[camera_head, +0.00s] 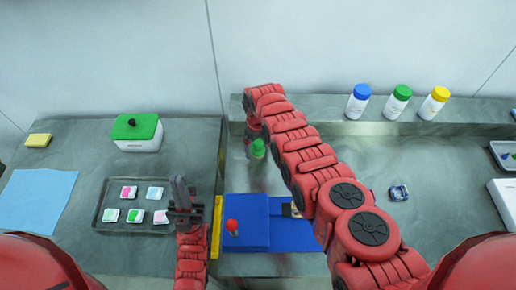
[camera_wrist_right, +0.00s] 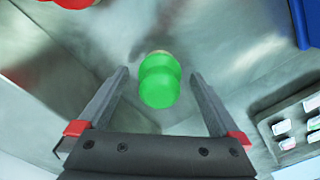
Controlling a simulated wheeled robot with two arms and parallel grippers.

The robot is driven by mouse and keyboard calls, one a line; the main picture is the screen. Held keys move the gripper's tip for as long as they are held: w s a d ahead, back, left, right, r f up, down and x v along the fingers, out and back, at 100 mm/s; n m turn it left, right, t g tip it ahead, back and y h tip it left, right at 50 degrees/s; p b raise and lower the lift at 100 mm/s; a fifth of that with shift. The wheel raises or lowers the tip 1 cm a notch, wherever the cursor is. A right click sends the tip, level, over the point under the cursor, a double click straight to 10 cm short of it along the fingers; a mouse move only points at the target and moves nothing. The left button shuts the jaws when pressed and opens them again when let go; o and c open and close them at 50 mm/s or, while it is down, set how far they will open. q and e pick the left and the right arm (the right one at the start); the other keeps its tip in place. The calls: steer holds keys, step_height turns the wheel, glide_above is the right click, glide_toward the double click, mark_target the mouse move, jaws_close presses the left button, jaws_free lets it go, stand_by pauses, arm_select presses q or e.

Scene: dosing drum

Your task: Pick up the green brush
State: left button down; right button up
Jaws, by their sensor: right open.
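My right gripper (camera_wrist_right: 159,76) is open, with a finger on each side of the brush and a visible gap to both. In the head view the right gripper is mostly hidden behind its own arm. My left gripper (camera_head: 184,190) points up beside the sachet tray, far from the brush; its opening is unclear.
A tray of several sachets (camera_head: 102,214) and a green-lidded white box (camera_head: 138,132) are on the left. A blue box (camera_head: 247,208) with a red knob stands in front of the brush. Bottles with blue (camera_head: 358,101), green (camera_head: 397,102) and yellow (camera_head: 434,103) caps stand on the back ledge.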

steer(key=c, duration=1.5)
steer(key=shift+r, duration=0.15)
steer(key=shift+r+p, duration=0.3)
steer(key=shift+r, duration=0.9)
step_height(320, 180, up, 6)
steer(key=b, duration=0.3)
steer(key=shift+r, duration=0.75)
